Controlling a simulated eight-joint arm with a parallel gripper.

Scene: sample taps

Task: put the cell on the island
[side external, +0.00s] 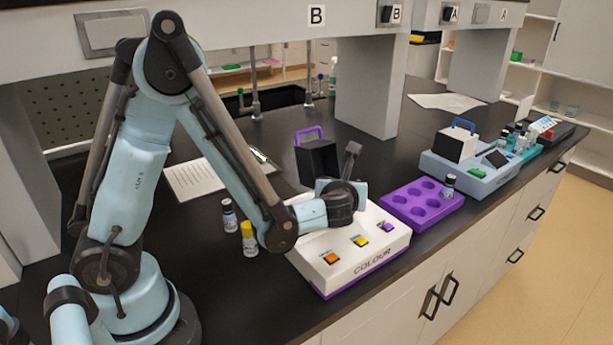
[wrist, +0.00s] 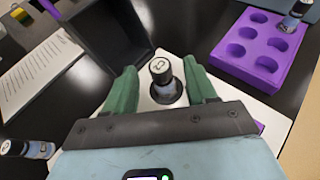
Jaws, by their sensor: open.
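In the wrist view a small vial with a black cap marked with a pale letter (wrist: 161,75) stands in a dark round well of the white COLOUR instrument. My gripper (wrist: 160,68) is open, with one green finger on each side of this vial. Small gaps show between the fingers and the cap. In the side view my gripper (side external: 340,200) is low over the instrument (side external: 325,262), and its fingers and that vial are hidden. A purple block with round wells (side external: 405,212) lies to the right, with another vial (side external: 448,186) in a well. I cannot tell which thing is the island.
The instrument's black lid with a purple handle (side external: 316,160) stands raised behind my gripper. A blue-grey instrument (side external: 475,177) is farther right. Paper (side external: 196,180) lies behind.

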